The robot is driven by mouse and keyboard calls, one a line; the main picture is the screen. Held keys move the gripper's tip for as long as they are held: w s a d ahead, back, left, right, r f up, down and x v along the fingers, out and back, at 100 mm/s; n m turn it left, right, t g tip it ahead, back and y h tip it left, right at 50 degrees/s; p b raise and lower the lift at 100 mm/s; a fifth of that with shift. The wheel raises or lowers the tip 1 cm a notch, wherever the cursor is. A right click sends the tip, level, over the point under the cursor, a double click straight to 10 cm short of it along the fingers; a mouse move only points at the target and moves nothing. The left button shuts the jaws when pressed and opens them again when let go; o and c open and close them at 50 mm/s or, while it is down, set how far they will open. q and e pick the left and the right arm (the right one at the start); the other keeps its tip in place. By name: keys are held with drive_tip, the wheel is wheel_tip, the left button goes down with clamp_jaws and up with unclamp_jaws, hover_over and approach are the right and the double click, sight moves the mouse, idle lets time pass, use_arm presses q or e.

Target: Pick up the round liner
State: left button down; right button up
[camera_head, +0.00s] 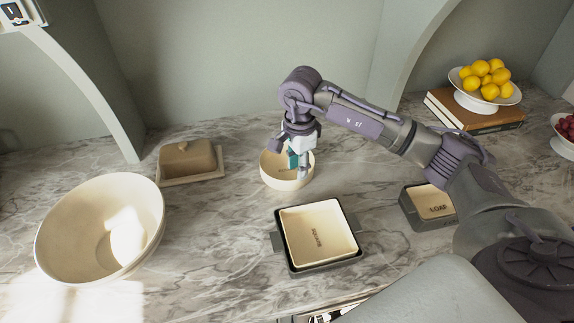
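The round liner looks to be the small round cream bowl (271,177) on the marble counter, near the middle of the view. My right arm comes in from the right, and my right gripper (297,166) points down over the liner. Its fingers overlap the liner's opening and right side in the picture and hide part of its inside and rim. I cannot tell whether the fingers touch the liner or are open or shut. My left gripper is not in view.
A dark tray holding a square cream liner (314,234) sits in front. A loaf-marked tin (431,205) is at the right, under my arm. A large cream bowl (75,237) and a butter dish (188,160) stand left. A lemon bowl (485,98) rests on books.

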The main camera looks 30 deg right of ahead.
wheel_tip(320, 180, down, 5)
drive_tip(key=shift+w+r+p, duration=0.1)
drive_tip(key=shift+r+p, duration=0.05)
drive_tip(key=shift+p, duration=1.1)
drive_tip(key=shift+f, duration=0.6)
clamp_jaws()
